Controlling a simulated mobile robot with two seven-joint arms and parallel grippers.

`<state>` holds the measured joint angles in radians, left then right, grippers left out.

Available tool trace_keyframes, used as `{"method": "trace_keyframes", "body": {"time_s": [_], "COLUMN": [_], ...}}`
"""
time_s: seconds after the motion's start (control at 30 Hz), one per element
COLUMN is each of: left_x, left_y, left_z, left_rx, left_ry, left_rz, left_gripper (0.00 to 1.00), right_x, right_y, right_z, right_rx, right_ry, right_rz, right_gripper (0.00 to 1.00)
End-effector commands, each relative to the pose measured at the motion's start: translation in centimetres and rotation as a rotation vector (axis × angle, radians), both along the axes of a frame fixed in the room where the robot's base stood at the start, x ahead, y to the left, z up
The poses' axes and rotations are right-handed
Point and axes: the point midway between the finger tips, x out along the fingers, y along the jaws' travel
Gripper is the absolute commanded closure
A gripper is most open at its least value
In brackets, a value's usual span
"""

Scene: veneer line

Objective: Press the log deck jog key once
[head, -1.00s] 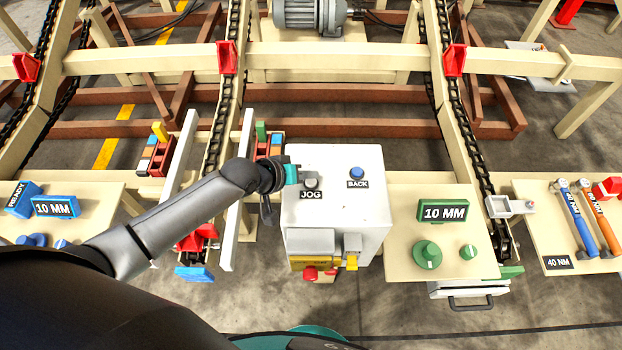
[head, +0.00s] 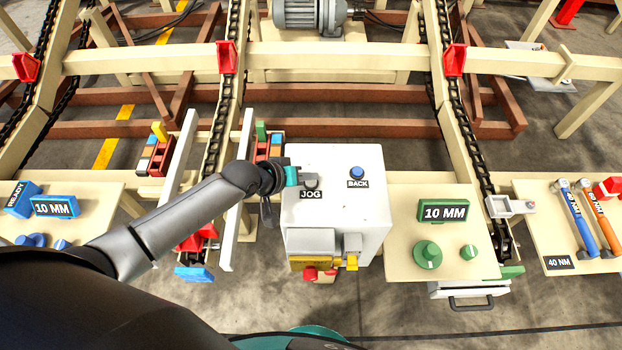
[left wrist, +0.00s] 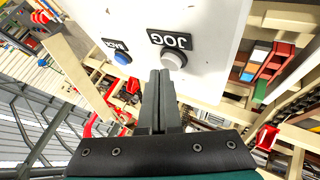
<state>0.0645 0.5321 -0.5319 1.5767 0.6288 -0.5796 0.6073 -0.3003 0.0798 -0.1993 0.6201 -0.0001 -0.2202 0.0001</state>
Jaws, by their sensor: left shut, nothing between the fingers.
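The white control box (head: 345,210) stands at the centre of the head view. Its top carries a grey jog key (head: 312,184) above a black JOG label (head: 311,195) and a blue back key (head: 357,172) to the right. My left gripper (head: 304,176) is shut and empty, at the key's upper left edge. In the left wrist view the closed fingertips (left wrist: 160,74) are just left of the grey jog key (left wrist: 174,60), partly overlapping its lower edge. I cannot tell whether they touch it. My right gripper is not in view.
A red mushroom button (head: 310,273) and a yellow tab (head: 352,262) are on the box's front. A table with a green 10 MM sign (head: 443,211) stands to the right. Chain conveyors (head: 218,130) run behind and left of the box. The box top is otherwise clear.

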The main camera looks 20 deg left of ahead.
Motion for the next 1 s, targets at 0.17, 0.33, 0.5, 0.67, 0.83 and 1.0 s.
{"method": "trace_keyframes", "body": {"time_s": [0.17, 0.33, 0.5, 0.67, 0.83, 1.0], "left_x": [0.01, 0.01, 0.01, 0.0, -0.01, -0.02], "left_y": [-0.02, -0.02, -0.03, -0.04, -0.05, -0.04], "left_z": [0.01, -0.15, -0.37, -0.55, -0.77, -0.85], "left_rx": [0.0, 0.0, -0.001, -0.001, -0.001, 0.0], "left_ry": [0.0, 0.0, 0.0, 0.0, 0.001, 0.001], "left_rz": [0.0, 0.0, -0.001, -0.001, -0.001, -0.001], "left_gripper": [1.0, 1.0, 1.0, 1.0, 1.0, 1.0], "right_x": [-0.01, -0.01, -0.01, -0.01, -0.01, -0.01], "right_y": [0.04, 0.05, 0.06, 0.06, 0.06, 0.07], "right_z": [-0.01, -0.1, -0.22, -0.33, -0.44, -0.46], "right_rx": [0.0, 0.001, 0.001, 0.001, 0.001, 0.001], "right_ry": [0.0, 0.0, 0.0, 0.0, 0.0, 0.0], "right_rz": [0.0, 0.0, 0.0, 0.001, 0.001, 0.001], "right_gripper": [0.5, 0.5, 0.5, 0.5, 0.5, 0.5]}}
